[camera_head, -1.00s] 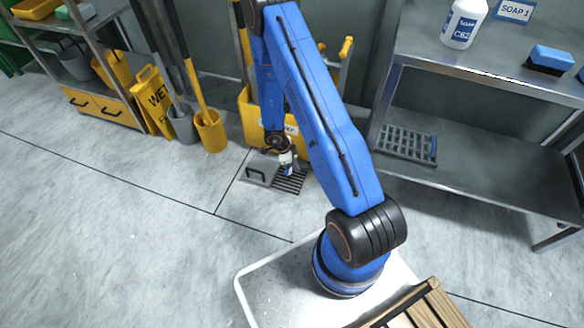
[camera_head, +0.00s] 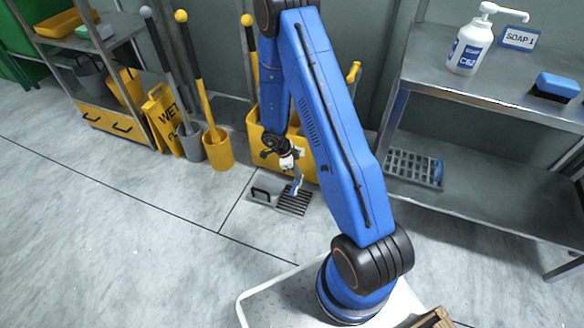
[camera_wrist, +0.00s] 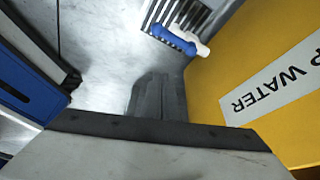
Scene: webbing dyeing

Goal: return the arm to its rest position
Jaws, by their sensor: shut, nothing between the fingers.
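My blue arm (camera_head: 325,120) rises from its base and bends over, its end hanging low in front of the yellow bucket (camera_head: 310,158). My gripper (camera_head: 297,184) is small in the head view, above the floor by the drain grate (camera_head: 294,203). In the wrist view my gripper (camera_wrist: 158,82) shows as grey fingers, shut and empty. A blue thing with a white end (camera_wrist: 178,38) lies by the grate slots in the wrist view, apart from the fingers.
A metal shelf (camera_head: 480,100) at right bears a soap bottle (camera_head: 468,50) and a blue brush (camera_head: 556,86). A wet-floor sign (camera_head: 163,120), a grey bucket (camera_head: 190,143) and a yellow bucket with a pole (camera_head: 217,152) stand left. The left floor is clear.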

